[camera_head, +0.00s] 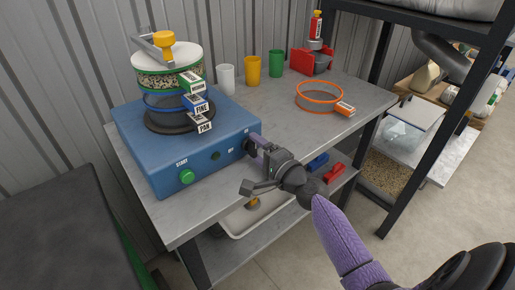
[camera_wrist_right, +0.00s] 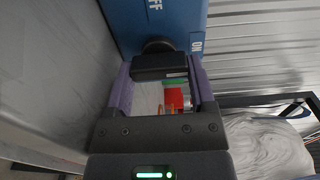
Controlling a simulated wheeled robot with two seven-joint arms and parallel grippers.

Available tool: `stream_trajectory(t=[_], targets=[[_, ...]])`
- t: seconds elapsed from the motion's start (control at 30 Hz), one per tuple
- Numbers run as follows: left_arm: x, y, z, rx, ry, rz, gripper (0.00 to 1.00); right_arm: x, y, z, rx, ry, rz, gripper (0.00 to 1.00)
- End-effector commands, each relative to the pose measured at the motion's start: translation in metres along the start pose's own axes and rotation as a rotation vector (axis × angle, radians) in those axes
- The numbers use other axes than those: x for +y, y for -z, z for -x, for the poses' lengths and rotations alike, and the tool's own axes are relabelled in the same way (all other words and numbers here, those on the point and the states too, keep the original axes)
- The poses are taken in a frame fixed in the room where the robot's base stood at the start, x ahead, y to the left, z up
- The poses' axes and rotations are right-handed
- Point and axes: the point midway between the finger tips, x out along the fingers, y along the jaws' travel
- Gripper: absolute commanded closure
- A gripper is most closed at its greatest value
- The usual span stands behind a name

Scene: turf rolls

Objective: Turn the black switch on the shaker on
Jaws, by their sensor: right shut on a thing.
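The blue shaker (camera_head: 150,140) stands on the grey table with a green START button (camera_head: 187,177) on its front. Its black switch (camera_head: 248,146) sits at the right end of the front, beside the OFF and ON lettering. My right gripper (camera_head: 257,142) reaches it from the front right. In the right wrist view the purple fingers (camera_wrist_right: 160,82) are shut on the black switch (camera_wrist_right: 160,66), which lies between their tips. OFF lettering shows above it and ON at the right. The fingers partly hide the switch in the head view. My left gripper is out of view.
A stack of sieves (camera_head: 168,85) with labels sits on the shaker, clamped on top. White, yellow and green cups (camera_head: 252,70) stand behind. An orange-rimmed sieve (camera_head: 319,97) lies at right. A dark shelf post (camera_head: 412,130) stands right of the table.

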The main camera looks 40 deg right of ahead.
Motion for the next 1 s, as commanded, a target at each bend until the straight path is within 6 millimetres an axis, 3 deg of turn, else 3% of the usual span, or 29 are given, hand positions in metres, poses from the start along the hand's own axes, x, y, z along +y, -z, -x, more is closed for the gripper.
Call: stream_trajectory(t=[0.43, 0.47, 0.57, 1.0], targets=[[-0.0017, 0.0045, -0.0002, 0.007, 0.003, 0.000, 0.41, 0.0009, 0.0002, 0.0002, 0.001, -0.001, -0.011, 0.88], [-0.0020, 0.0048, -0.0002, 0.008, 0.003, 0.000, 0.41, 0.0009, 0.0002, 0.0002, 0.001, -0.001, -0.011, 0.23], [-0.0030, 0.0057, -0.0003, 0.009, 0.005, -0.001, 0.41, 0.0008, 0.0001, 0.0002, 0.001, -0.001, -0.010, 0.02], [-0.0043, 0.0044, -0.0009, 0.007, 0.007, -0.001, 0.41, 0.0019, -0.0003, 0.0003, -0.001, -0.004, 0.018, 0.00]])
